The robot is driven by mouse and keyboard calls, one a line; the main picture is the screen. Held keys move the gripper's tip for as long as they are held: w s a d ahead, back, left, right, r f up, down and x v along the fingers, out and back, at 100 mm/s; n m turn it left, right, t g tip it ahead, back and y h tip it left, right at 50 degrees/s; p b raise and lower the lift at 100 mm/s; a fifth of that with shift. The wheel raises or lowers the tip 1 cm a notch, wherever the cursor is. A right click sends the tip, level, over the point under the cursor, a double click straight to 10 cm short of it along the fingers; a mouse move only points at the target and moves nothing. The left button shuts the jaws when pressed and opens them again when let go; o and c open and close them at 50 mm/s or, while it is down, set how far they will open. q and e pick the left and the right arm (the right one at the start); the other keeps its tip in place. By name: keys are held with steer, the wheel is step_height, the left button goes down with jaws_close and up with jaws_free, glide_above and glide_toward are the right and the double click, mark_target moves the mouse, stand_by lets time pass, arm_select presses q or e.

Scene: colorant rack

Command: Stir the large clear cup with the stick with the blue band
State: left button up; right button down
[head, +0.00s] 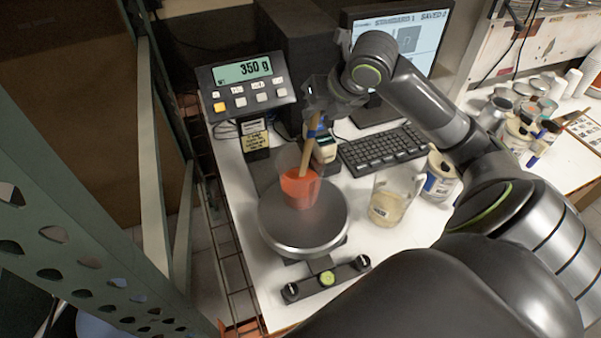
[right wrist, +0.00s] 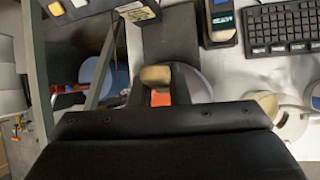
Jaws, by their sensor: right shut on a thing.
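The large clear cup (head: 299,186) stands on the round metal plate of the scale (head: 304,229) and holds orange-red liquid. The wooden stick with the blue band (head: 308,152) stands in the cup, slightly tilted, with its lower end in or at the liquid. My right gripper (head: 318,112) is above the cup, shut on the upper part of the stick. In the right wrist view the stick's top end (right wrist: 156,76) shows between the fingers, with the orange liquid (right wrist: 160,98) beyond it. My left gripper is not in view.
The scale's display (head: 243,72) reads 350 g behind the cup. A clear jug (head: 392,197) and a can (head: 440,178) stand to the right. A keyboard (head: 383,148) and monitor are behind. A metal rack is at left.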

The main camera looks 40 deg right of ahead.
steer(key=shift+d+r+p, duration=0.25)
steer(key=shift+r+p, duration=0.2)
steer(key=shift+r, duration=0.4)
steer(key=shift+w+d+r, duration=0.1)
steer(key=shift+d+r, duration=0.15)
steer(key=shift+r, duration=0.65)
steer(key=shift+w+d+r, duration=0.1)
steer(key=shift+d+r, duration=0.2)
steer(key=shift+r, duration=0.55)
steer(key=shift+w+d+r, duration=0.1)
steer(key=shift+d+r, duration=0.15)
steer(key=shift+r, duration=0.65)
steer(key=shift+r, duration=2.5)
